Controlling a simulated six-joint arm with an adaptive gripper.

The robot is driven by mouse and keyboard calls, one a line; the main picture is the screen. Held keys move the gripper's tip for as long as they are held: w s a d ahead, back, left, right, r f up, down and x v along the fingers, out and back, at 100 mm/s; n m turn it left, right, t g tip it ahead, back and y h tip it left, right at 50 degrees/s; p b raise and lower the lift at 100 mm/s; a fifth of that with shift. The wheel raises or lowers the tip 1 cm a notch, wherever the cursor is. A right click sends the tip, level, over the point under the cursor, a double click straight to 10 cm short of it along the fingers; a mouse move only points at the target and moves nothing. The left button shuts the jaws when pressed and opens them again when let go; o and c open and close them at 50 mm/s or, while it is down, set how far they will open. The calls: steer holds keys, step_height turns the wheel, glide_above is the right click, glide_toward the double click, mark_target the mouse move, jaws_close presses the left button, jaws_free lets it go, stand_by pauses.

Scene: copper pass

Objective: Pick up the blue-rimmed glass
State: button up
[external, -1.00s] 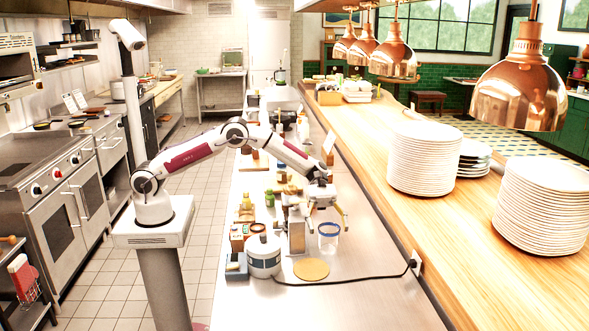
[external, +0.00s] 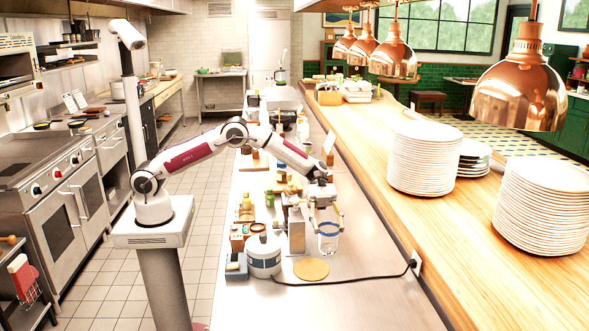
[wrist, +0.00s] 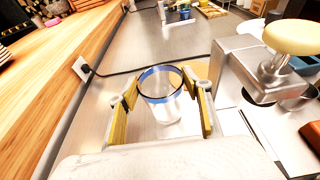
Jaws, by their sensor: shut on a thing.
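The blue-rimmed glass (external: 328,239) stands upright on the steel counter, to the right of the metal dispenser. In the wrist view the glass (wrist: 162,100) sits between the two yellow-padded fingers of my gripper (wrist: 162,104). My gripper (external: 327,222) is shut on the glass near its rim, with one finger on either side. The glass is clear below its blue band. In the external view it appears at counter level, and I cannot tell whether its base is touching the counter.
A metal dispenser (external: 296,230) stands close left of the glass. A white pot-like appliance (external: 263,257) and a round tan board (external: 311,268) are in front. A black cord (external: 350,279) runs to an outlet. Plate stacks (external: 422,160) stand on the wooden shelf at right.

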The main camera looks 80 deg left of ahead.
step_height(320, 180, up, 28)
stand_by(0.8)
